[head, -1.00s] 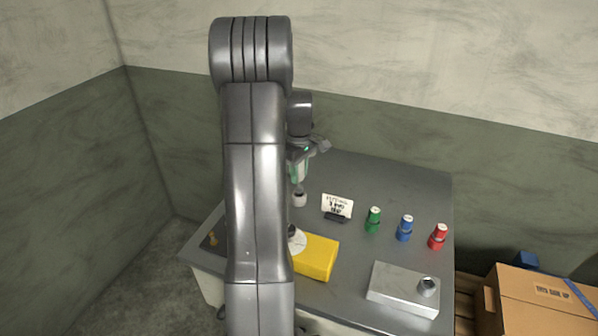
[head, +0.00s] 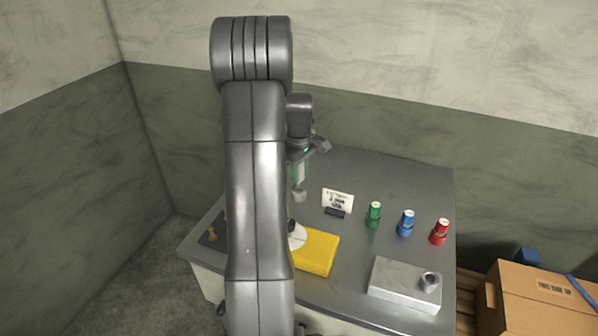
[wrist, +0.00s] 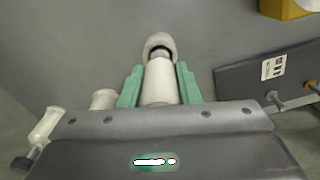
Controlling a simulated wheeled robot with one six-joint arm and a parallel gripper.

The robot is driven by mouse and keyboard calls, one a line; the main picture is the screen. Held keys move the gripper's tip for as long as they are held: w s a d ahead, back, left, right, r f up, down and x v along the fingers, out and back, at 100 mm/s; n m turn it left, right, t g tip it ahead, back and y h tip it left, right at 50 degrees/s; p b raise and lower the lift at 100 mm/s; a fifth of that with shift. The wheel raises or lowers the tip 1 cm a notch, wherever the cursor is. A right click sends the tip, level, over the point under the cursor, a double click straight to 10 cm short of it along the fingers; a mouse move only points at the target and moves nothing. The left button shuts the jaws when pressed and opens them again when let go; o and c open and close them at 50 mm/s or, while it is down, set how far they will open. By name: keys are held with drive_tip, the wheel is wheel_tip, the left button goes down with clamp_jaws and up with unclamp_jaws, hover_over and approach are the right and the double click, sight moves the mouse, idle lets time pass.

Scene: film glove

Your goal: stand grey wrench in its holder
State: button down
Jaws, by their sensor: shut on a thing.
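My gripper (wrist: 160,88) is shut on a pale grey, handle-like piece (wrist: 159,75), which I take for the grey wrench. Its rounded end points away from the green fingers in the wrist view. In the head view the piece (head: 299,192) hangs below my gripper (head: 300,172), above the back left part of the table. Much of the gripper is hidden behind my arm. A silver block (head: 393,284) with a round, ring-like socket (head: 430,282) lies at the table's front right, apart from the piece. I cannot tell whether this is the holder.
A yellow block (head: 318,253) with a white disc (head: 297,237) lies near my arm. A sign (head: 337,202) and green (head: 374,214), blue (head: 406,223) and red (head: 439,231) containers stand on the table. A dark plate with pegs (wrist: 268,80) shows in the wrist view. A cardboard box (head: 545,305) stands at the right.

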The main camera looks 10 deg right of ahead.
drive_tip(key=shift+f+b, duration=0.6)
drive_tip(key=shift+f, duration=0.4)
drive_tip(key=c, duration=1)
unclamp_jaws()
wheel_tip(320, 180, up, 14)
drive_tip(key=shift+b, duration=0.6)
